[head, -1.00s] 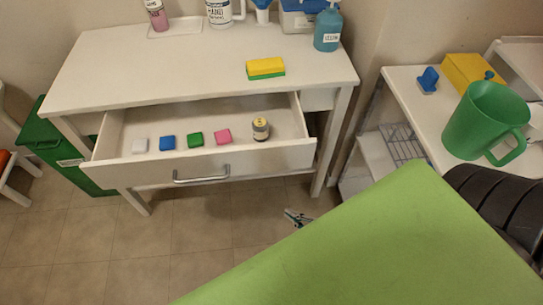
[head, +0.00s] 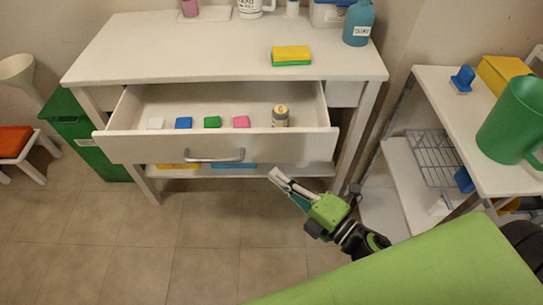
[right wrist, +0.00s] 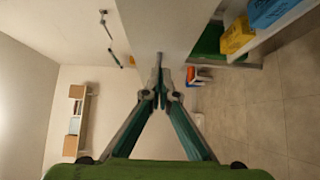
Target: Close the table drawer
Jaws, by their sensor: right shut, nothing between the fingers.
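The white table drawer (head: 130,148) is pulled out below the tabletop (head: 180,55). Its silver bar handle (head: 200,160) is on the front panel. Inside lie small white, blue, green and pink blocks and a small jar (head: 280,117). My right gripper (head: 275,174) is shut and empty. In the head view its fingertips show just below and to the right of the handle; I cannot tell whether they touch the drawer. The right wrist view shows the closed fingertips (right wrist: 160,72) before a white panel (right wrist: 150,20), probably the drawer front. My left gripper is not in view.
A yellow-green sponge (head: 291,56) and a teal bottle (head: 358,24) stand on the tabletop. A white side table (head: 440,85) with a green mug (head: 510,125) is at the right. A green bin (head: 75,125) is at the left. Floor before the drawer is clear.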

